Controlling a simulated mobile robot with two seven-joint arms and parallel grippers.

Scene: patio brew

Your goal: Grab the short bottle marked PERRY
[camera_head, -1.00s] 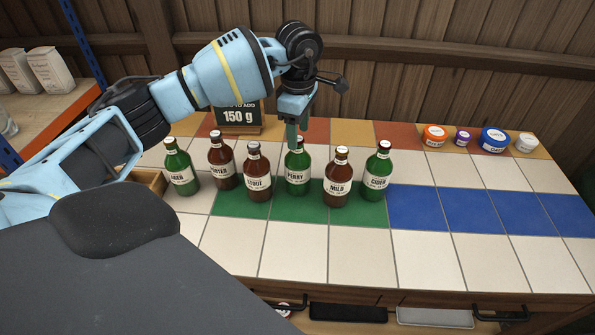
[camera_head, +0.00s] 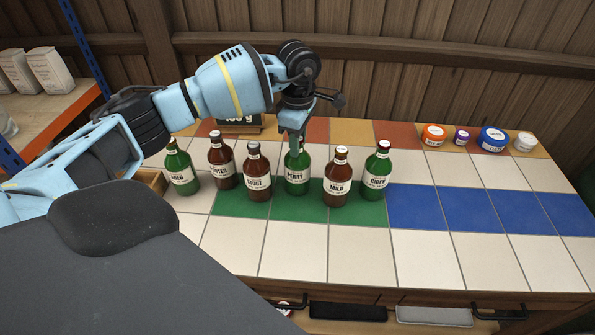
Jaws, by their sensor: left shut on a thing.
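The short green bottle marked PERRY (camera_head: 297,178) stands upright on the tiled counter, in the row of bottles between the brown STOUT bottle (camera_head: 257,177) and the brown MILD bottle (camera_head: 338,181). My left gripper (camera_head: 295,150) comes down from above and is shut on the neck of the PERRY bottle. The fingers hide the bottle's cap and most of its neck. The bottle looks to be still on the counter. My right gripper is not in view.
A green LAGER bottle (camera_head: 180,170) and a brown PORTER bottle (camera_head: 221,162) stand left, a green CIDER bottle (camera_head: 376,173) right. Several small tubs, one of them orange (camera_head: 434,135), stand at the back right. A sign (camera_head: 238,125) is behind my arm. The front and right tiles are clear.

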